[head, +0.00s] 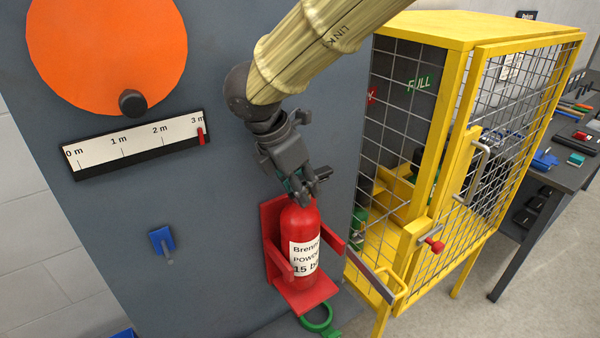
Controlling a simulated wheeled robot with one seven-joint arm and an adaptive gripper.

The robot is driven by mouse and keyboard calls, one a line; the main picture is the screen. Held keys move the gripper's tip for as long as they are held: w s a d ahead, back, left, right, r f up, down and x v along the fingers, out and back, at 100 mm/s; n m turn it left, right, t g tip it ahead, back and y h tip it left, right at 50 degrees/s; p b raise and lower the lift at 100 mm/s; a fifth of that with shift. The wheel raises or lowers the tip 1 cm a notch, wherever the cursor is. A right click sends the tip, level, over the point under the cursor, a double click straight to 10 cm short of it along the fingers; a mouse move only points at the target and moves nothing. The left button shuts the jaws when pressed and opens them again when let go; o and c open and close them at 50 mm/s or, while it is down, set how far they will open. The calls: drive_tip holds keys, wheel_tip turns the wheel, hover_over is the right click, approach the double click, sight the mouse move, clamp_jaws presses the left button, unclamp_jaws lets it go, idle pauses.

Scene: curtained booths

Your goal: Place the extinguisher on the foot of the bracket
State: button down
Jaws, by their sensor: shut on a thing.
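The red extinguisher (302,250) stands upright in the head view, with a white label that starts "Brenn" and reads "POWD" below. It is between the side arms of the red bracket (272,222), which is fixed on the grey panel. Its base is at the bracket's foot (308,300); I cannot tell whether it rests on it or is just above. My gripper (308,192) comes from above and is shut on the top of the extinguisher. The gripper hides most of the extinguisher's head and valve.
A yellow mesh cage (440,150) stands close on the right, with a latch bar (370,277) near the bracket. A green ring (316,318) is below the foot. A blue hook (162,240) and a metre scale (135,145) are on the panel at left.

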drive_tip(key=shift+f+p, duration=0.55)
drive_tip(key=shift+f, duration=1.75)
drive_tip(key=c, duration=1.1)
unclamp_jaws()
drive_tip(key=shift+s, duration=0.15)
drive_tip(key=shift+b+v, duration=1.3)
drive_tip(key=shift+v, duration=2.55)
